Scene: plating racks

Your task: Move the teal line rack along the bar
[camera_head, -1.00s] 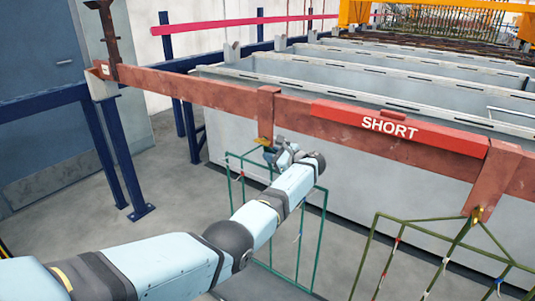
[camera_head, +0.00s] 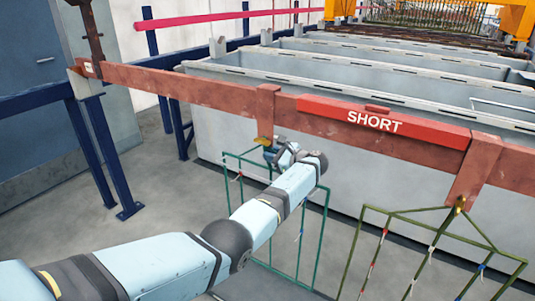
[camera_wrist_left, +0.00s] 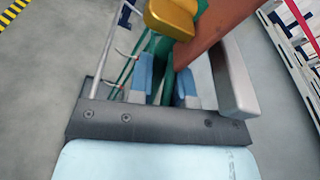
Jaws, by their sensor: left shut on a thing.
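The teal rack (camera_head: 322,225) is a thin green wire frame hung from the copper bar (camera_head: 190,90) by a copper hook (camera_head: 267,105). My left gripper (camera_head: 277,153) is at the top of this rack, just below the hook, and shut on it. In the left wrist view the blue fingers (camera_wrist_left: 165,85) close around the rack's green upright. A yellow knob (camera_wrist_left: 170,18) sits above them. My left arm hides part of the rack. My right gripper is not in view.
A red plate marked SHORT (camera_head: 385,114) lies along the bar just right of the hook. An olive-green rack (camera_head: 425,255) hangs farther right. Grey tanks (camera_head: 350,92) stand behind the bar. A blue post (camera_head: 108,155) supports its left end.

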